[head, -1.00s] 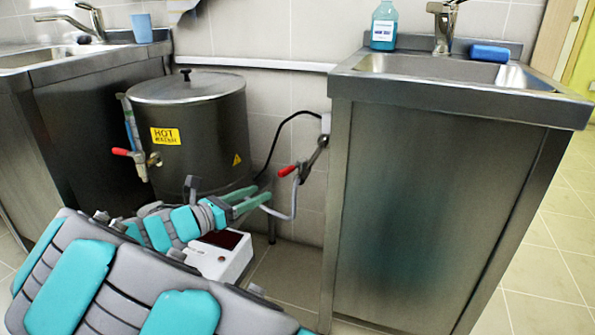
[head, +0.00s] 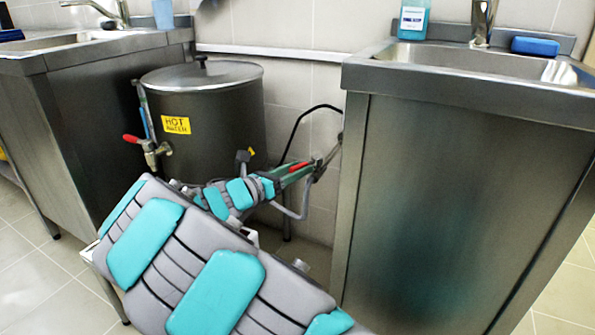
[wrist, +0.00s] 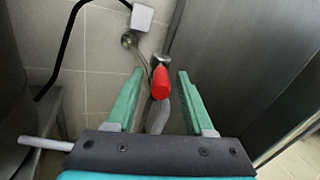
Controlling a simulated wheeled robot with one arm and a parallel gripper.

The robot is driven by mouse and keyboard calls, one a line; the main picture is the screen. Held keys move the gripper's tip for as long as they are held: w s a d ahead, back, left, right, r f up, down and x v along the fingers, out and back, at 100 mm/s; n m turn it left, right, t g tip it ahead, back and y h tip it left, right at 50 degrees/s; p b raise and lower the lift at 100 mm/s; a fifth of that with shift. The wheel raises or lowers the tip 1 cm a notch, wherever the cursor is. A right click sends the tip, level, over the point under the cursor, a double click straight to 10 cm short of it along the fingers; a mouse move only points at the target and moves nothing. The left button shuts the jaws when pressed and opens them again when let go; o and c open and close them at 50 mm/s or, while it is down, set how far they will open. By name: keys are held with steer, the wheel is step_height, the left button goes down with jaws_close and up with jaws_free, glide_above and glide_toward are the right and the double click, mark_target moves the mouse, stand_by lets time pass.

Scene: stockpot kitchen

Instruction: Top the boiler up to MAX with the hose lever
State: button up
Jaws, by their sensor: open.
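The boiler (head: 205,115) is a steel pot with a lid, a yellow HOT WATER label and a red-handled tap (head: 145,147) on its left side. A sight tube (head: 146,112) shows at its left edge; its level is too small to read. The hose lever (head: 300,166) has a red handle on a wall valve, right of the boiler. The lever's red handle also shows in the wrist view (wrist: 160,83). My gripper (head: 297,172) is open at the lever. In the wrist view the red handle lies between the two green fingers (wrist: 158,90), with gaps on both sides.
A steel sink cabinet (head: 450,190) stands close on the right of the lever. Another sink cabinet (head: 100,130) stands left of the boiler. A black cable (head: 300,122) runs along the wall. A grey hose (wrist: 160,116) hangs below the valve.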

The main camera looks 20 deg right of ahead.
steer(key=shift+d, duration=0.15)
steer(key=shift+c, duration=0.3)
jaws_close()
stand_by(1.1)
